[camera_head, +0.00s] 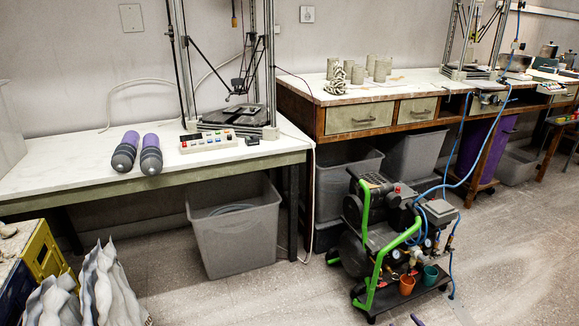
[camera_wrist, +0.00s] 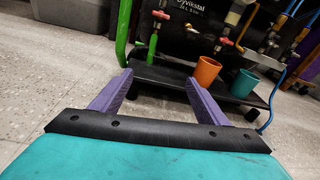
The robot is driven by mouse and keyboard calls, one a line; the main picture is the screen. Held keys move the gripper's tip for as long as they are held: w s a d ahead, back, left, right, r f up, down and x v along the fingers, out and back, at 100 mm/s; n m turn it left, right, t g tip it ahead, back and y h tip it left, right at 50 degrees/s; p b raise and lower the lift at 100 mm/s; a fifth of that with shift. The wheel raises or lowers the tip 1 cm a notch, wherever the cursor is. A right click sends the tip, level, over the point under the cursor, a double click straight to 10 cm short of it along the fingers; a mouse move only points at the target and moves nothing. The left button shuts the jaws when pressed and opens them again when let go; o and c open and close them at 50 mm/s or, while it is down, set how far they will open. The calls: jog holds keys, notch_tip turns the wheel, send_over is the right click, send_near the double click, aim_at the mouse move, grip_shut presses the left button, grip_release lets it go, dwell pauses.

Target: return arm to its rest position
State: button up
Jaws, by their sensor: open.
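My gripper (camera_wrist: 158,76) shows in the wrist view with its two purple fingers apart and nothing between them. Its teal body with a dark plate fills the bottom of that view. The fingers point toward the black base shelf of the compressor cart, where an orange cup (camera_wrist: 206,73) and a teal cup (camera_wrist: 243,84) stand. The orange cup lies beyond the right finger. I cannot tell whether the fingers touch anything.
The compressor cart (camera_head: 378,238) with green handles stands on the floor at centre right. A grey bin (camera_head: 236,228) sits under the white table (camera_head: 60,168). A yellow crate (camera_head: 42,252) and grey wavy pieces (camera_head: 105,290) are at lower left. The floor (camera_head: 520,250) at right is clear.

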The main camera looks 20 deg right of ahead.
jog(key=w+a+r+n+g+y+p, duration=0.2)
jog(key=a+n+y+p, duration=0.15)
jog(key=a, duration=0.75)
jog(key=w+a+r+n+g+y+p, duration=0.25)
jog(key=a+n, duration=0.25)
jog(key=a, duration=0.5)
jog(key=w+a+r+n+g+y+p, duration=0.1)
jog(key=w+a+n+g+y+p, duration=0.2)
jog(key=a, duration=0.8)
jog(key=s+a+r+n+g+p, duration=0.45)
jog(key=s+a+n, duration=0.25)
jog(key=a, duration=0.3)
jog(key=s+a+r+n+g+p, duration=0.3)
jog(key=s+a+n+g+p, duration=0.3)
jog(key=a, duration=0.4)
jog(key=s+r+n+g+h+p, duration=0.4)
jog(key=s+r+n+h+p, duration=0.2)
jog(key=s+r+n, duration=0.5)
jog(key=shift+s+a+h, duration=0.25)
jog(key=shift+a+h, duration=0.15)
jog(key=shift+h, duration=0.4)
